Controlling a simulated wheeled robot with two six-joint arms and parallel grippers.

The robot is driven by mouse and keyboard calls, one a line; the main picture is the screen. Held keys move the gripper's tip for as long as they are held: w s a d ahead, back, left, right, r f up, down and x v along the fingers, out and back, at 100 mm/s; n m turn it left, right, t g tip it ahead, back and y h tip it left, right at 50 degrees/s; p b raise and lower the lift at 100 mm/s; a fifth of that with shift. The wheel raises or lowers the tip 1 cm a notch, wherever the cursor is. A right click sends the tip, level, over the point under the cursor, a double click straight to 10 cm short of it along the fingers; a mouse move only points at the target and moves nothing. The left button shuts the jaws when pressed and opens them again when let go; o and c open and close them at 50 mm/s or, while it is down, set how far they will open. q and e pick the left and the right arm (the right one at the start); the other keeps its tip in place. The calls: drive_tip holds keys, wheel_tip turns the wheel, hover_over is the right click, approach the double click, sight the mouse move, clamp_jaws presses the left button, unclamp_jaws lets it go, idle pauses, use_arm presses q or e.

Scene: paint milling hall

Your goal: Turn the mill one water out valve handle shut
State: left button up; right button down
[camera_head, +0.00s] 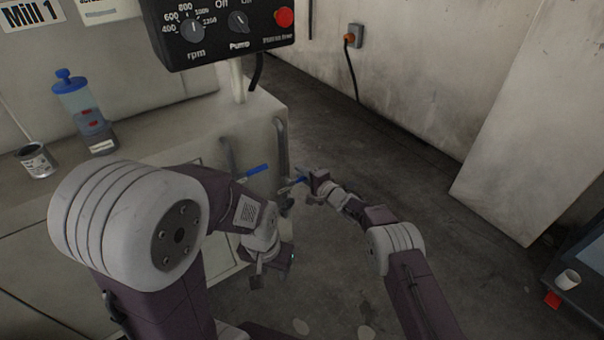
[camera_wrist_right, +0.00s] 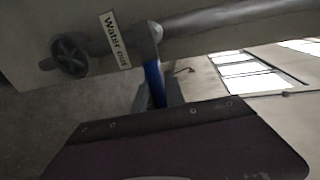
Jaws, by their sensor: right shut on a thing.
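The blue water out valve handle (camera_head: 299,181) is at the lower end of the right-hand grey pipe on the mill's side. My right gripper (camera_head: 307,184) is at this handle and shut on it. In the right wrist view the blue handle (camera_wrist_right: 153,82) runs up from the gripper towards the pipe, beside a white "Water out" label (camera_wrist_right: 115,40). The gripper's own body hides part of the handle there. My left gripper (camera_head: 272,266) hangs low in front of the mill, its fingers apart and empty.
A second blue handle (camera_head: 257,170) sits on the left-hand pipe, close by. A control box (camera_head: 218,30) overhangs the mill bench (camera_head: 190,120). A blue-capped bottle (camera_head: 82,108) and a can (camera_head: 37,160) stand on the bench. A black handwheel (camera_wrist_right: 68,55) is near the label.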

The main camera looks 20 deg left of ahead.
drive_tip(key=c, duration=1.4)
unclamp_jaws()
drive_tip(key=shift+f, duration=0.1)
drive_tip(key=b+v, duration=0.1)
drive_tip(key=v, duration=0.8)
drive_tip(key=shift+d+b, duration=0.1)
drive_tip(key=shift+b, duration=0.25)
